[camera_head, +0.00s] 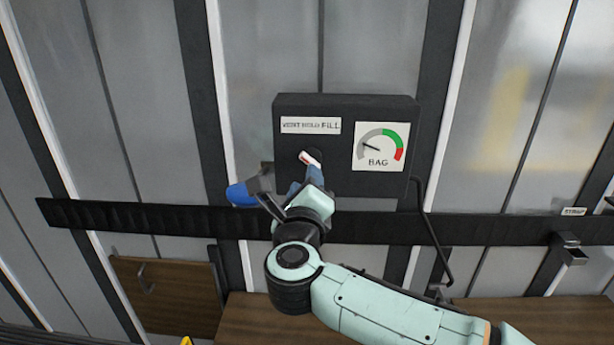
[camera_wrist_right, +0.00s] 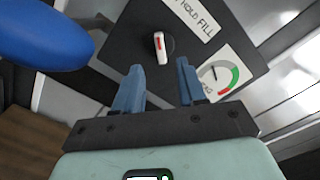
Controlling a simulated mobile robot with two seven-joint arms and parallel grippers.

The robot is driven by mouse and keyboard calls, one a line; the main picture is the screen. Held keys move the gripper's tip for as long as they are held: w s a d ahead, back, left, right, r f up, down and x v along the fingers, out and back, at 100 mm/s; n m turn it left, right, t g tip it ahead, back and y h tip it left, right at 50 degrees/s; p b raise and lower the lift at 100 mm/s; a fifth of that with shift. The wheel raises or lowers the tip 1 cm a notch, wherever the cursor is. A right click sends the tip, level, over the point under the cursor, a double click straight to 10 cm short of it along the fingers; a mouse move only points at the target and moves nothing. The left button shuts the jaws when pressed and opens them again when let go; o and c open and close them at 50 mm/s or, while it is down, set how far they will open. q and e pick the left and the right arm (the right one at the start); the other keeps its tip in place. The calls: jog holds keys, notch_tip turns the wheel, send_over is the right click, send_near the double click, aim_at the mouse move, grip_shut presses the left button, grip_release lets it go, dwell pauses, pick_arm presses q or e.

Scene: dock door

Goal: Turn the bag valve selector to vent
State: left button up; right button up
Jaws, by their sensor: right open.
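The bag valve selector (camera_head: 310,158) is a dark round knob with a white and red pointer bar, on the front of a black box (camera_head: 345,187). It also shows in the right wrist view (camera_wrist_right: 161,47). My right gripper (camera_head: 306,183) is just below the knob. In the wrist view its two blue fingers (camera_wrist_right: 160,82) are apart, with nothing between them and the knob beyond their tips. My arm partly covers the lower box. My left gripper is out of view.
A gauge marked BAG (camera_head: 381,147) is right of the knob, its needle over the grey part. A rounded blue thing (camera_head: 241,194) sticks out left of my gripper. A black rail (camera_head: 130,217) crosses the wall. A cable (camera_head: 426,235) hangs at the box's right.

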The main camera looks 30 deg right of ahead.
jog(key=v, duration=0.6)
jog(key=shift+b, duration=0.4)
